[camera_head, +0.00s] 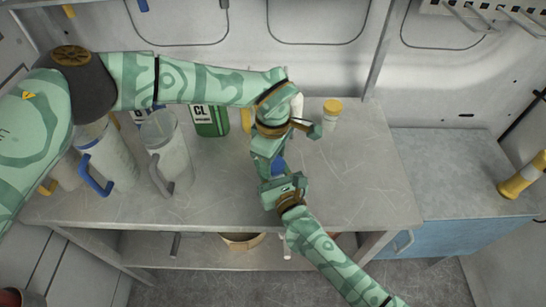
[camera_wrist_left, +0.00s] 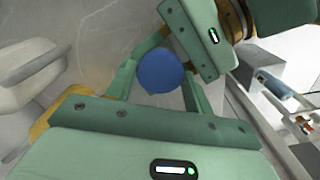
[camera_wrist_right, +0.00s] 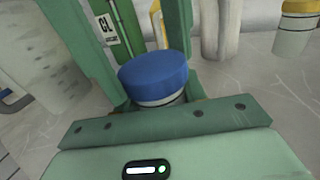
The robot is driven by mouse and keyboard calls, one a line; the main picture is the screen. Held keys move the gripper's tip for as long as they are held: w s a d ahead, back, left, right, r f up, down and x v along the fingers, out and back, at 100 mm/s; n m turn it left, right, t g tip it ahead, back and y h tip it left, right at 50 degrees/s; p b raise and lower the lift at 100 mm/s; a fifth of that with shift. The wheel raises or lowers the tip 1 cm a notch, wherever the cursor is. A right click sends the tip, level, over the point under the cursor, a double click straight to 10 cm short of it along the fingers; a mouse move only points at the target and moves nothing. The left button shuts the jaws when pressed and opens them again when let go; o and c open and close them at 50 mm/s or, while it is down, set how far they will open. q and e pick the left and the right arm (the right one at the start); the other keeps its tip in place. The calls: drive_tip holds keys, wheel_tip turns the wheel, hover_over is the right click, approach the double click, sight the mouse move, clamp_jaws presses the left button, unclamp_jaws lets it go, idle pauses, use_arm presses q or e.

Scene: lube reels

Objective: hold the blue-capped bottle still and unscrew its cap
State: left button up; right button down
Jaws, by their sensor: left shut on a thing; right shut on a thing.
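The blue cap (camera_head: 279,165) of the bottle shows between my two grippers, over the front middle of the table. It also shows in the left wrist view (camera_wrist_left: 160,71) and, with a pale ring below it, in the right wrist view (camera_wrist_right: 153,77). My left gripper (camera_head: 268,160) reaches down from above, its fingers shut on either side of the cap. My right gripper (camera_head: 277,184) comes from the front and is shut on the bottle below the cap. The bottle's body is hidden by the grippers and cap. The exact finger contact is partly hidden.
Two grey jugs, one with a blue handle (camera_head: 94,176) and one with a grey handle (camera_head: 168,155), stand at left. A green bottle marked CL (camera_head: 210,121) and a yellow-capped container (camera_head: 332,114) stand behind. The right part of the table (camera_head: 370,180) is clear.

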use_arm(q)
drive_tip(key=o, duration=1.1)
drive_tip(key=shift+c, duration=0.2)
